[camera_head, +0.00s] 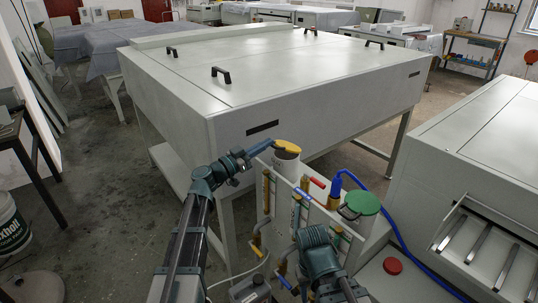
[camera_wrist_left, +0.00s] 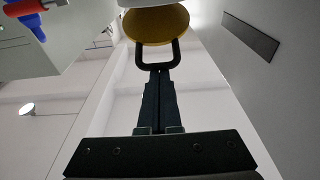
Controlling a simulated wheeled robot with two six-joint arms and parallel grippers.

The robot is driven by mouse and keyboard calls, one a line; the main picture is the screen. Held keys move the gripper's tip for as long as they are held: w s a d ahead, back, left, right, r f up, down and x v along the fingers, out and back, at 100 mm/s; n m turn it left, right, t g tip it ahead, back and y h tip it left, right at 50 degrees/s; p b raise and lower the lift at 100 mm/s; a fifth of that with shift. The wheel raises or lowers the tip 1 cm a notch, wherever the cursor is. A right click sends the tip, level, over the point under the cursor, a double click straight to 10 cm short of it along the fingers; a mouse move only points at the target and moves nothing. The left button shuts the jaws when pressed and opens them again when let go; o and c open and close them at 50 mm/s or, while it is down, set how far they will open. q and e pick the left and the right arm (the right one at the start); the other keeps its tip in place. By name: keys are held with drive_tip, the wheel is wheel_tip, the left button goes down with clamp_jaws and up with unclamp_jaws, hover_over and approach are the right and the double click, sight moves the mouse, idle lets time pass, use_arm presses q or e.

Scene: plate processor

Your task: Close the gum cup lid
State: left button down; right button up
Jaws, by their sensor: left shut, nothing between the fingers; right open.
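The gum cup looks like a white cylinder (camera_head: 286,166) with a round yellow lid (camera_head: 287,146) at its top, beside the near corner of the large machine. I cannot tell whether the lid is fully seated. My left gripper (camera_head: 265,148) is shut and empty, its tip at the lid's left edge. In the left wrist view the lid (camera_wrist_left: 156,24) lies just beyond a dark loop at the end of my left fingers (camera_wrist_left: 158,72). Contact is unclear. My right arm comes in from the bottom; its open gripper (camera_head: 315,228) is among the pipes, its fingers hard to make out.
Pipes with blue and red valve handles (camera_head: 318,183) stand right of my left arm. A green-lidded container (camera_head: 361,202) and a blue hose (camera_head: 395,230) lie further right. The large white machine (camera_head: 300,85) fills the background, and another machine (camera_head: 490,150) stands right.

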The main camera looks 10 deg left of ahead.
use_arm(q)
drive_tip(key=shift+t+h, duration=0.4)
drive_tip(key=shift+s+a+f+b, duration=0.15)
drive_tip(key=shift+s+f+b, duration=0.05)
drive_tip(key=shift+f+b, duration=0.8)
drive_tip(key=shift+s+a+f+b, duration=0.15)
drive_tip(key=shift+a+f+b, duration=0.05)
drive_tip(key=shift+f+b, duration=0.85)
drive_tip(key=shift+s+a+f+b, duration=0.15)
drive_tip(key=shift+s+f+b, duration=0.05)
drive_tip(key=shift+f+b, duration=0.8)
use_arm(e)
wheel_tip(320, 180, down, 8)
drive_tip(key=shift+f, duration=0.1)
use_arm(q)
drive_tip(key=shift+r, duration=0.1)
wheel_tip(320, 180, up, 4)
drive_tip(key=p, duration=0.4)
use_arm(e)
wheel_tip(320, 180, up, 4)
use_arm(q)
drive_tip(key=f+b+v, duration=0.2)
drive_tip(key=b+v, duration=0.3)
drive_tip(key=v, duration=0.5)
drive_tip(key=shift+f, duration=0.15)
use_arm(e)
wheel_tip(320, 180, down, 5)
drive_tip(key=shift+d+f, duration=0.1)
drive_tip(key=shift+d, duration=0.05)
